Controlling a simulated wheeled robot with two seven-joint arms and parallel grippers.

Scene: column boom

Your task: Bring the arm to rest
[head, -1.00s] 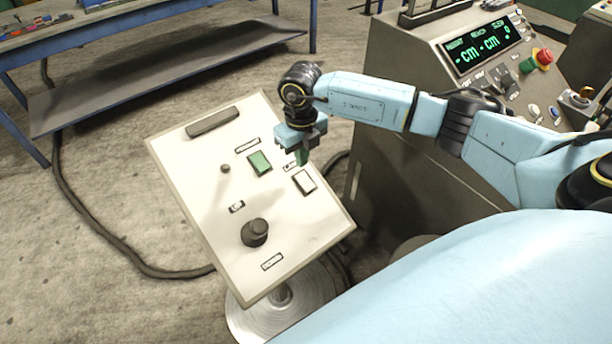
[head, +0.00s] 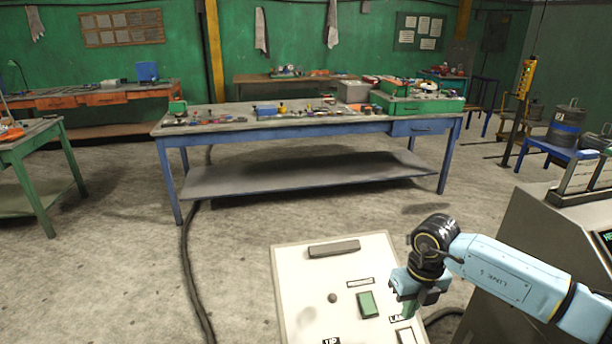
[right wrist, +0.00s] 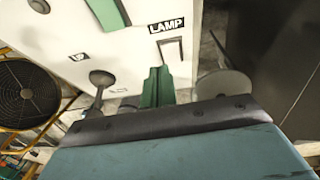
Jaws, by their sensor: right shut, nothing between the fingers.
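My right gripper (head: 408,308) is above the right side of a pale control panel (head: 300,290) at the bottom of the head view. Its green fingers are shut with nothing between them, and they also show in the right wrist view (right wrist: 157,88). The fingertips are near the LAMP label, which is partly covered in the head view. I cannot tell whether they touch the panel. A green rocker (head: 367,304) is just left of the gripper. A white rocker (head: 407,336) is below it, cut off by the frame. My left gripper is out of view.
A dark knob (right wrist: 102,78) and the LAMP label (right wrist: 167,26) show in the right wrist view. A grey console (head: 540,250) stands right of the panel, behind my arm. A blue workbench (head: 300,128) stands farther back, with open floor before it. A cable (head: 187,260) crosses the floor.

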